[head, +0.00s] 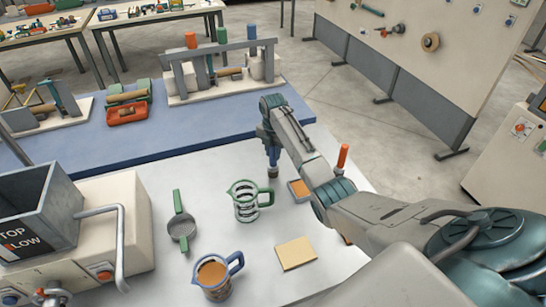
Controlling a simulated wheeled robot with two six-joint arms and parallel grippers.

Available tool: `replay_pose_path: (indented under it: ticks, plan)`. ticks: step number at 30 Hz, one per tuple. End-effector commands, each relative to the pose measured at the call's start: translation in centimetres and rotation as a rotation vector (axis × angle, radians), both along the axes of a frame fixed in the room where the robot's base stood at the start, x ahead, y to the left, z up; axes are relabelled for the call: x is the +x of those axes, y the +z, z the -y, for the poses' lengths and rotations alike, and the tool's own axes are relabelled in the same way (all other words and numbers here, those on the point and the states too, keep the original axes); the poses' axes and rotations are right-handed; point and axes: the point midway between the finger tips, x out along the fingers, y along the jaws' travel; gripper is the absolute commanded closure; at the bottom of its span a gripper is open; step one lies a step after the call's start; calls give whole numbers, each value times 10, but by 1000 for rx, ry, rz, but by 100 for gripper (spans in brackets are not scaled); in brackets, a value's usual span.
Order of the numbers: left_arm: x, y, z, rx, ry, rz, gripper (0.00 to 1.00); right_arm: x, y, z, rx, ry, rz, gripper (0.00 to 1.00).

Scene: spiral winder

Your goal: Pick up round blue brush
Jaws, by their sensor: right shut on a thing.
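My right gripper (270,140) reaches in from the right and points down over the far part of the white table. It is shut on the round blue brush (273,157), whose blue body shows below the jaws with a darker brownish end (272,172) at the bottom. The brush looks upright. The gripper hides its upper part, and I cannot tell whether its lower end touches the table. My left gripper is not in view.
A green-handled jug (245,201) stands just nearer than the brush. A strainer (181,222), a blue-handled jug (213,272) and a tan pad (296,253) lie nearer. An orange-filled tray (299,190) is right of the brush. A machine with a grey hopper (40,215) stands left.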

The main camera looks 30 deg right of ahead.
Motion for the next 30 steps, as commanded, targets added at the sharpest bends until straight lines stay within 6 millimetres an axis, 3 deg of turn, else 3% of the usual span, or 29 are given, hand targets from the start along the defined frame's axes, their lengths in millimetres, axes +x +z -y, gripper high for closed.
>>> replay_pose_path:
  ticks: [3, 15, 19, 24, 30]
  plan:
    - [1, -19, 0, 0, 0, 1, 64, 2, 18, 1, -2, 1, 8, 99]
    - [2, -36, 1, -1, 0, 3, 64, -80, 25, -19, -3, 2, 2, 99]
    - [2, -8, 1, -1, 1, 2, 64, -108, 37, -26, -2, 1, -2, 99]
    - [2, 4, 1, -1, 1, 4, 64, -135, 37, -33, -1, 1, -1, 99]
    - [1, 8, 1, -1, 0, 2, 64, -152, 37, -37, -1, 0, 0, 99]
